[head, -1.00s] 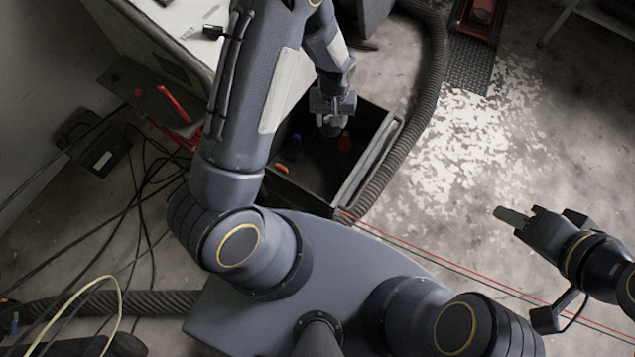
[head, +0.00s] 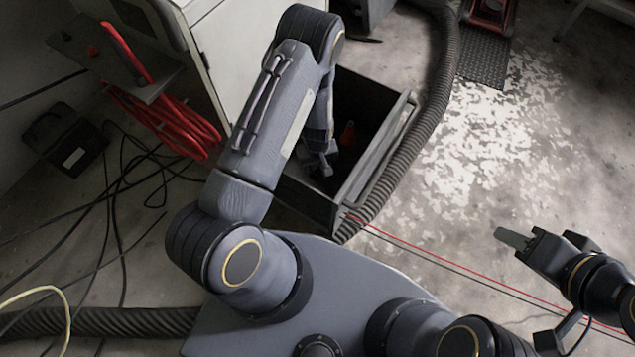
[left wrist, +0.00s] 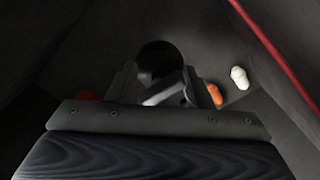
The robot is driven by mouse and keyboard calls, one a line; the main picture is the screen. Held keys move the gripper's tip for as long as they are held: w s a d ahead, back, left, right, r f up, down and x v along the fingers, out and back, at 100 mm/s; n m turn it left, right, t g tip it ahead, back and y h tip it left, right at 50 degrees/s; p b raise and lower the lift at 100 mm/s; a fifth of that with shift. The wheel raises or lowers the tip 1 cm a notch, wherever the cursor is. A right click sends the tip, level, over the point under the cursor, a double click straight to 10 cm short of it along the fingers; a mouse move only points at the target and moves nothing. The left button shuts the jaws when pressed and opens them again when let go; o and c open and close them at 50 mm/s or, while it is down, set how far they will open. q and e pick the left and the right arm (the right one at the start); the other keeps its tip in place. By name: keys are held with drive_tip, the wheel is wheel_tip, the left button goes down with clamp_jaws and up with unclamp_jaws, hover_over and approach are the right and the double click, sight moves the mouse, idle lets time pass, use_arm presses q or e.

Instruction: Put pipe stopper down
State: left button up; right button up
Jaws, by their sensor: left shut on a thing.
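My left gripper (head: 322,168) is down inside the open dark drawer (head: 378,152), mostly hidden by my arm in the head view. In the left wrist view its fingers (left wrist: 160,88) are shut on a dark round thing, the pipe stopper (left wrist: 156,54), which shows just beyond the fingertips. It is too dark to tell whether the stopper touches the drawer floor. My right gripper (head: 515,238) is far to the right over the bare floor, away from the drawer; its finger gap cannot be made out.
An orange piece (left wrist: 215,94) and a white piece (left wrist: 239,77) lie in the drawer to the right of the fingers; another orange piece (left wrist: 88,95) is at left. Drawer walls are close around the gripper. A thick ribbed hose (head: 437,100) runs along the drawer's right side.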

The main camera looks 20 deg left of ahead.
sight(317, 176)
use_arm(q)
wheel_tip(317, 176, down, 7)
drive_tip(key=shift+f+b, duration=0.2)
drive_tip(key=shift+b, duration=1)
drive_tip(key=shift+r, duration=0.1)
drive_tip(key=o, duration=1.2)
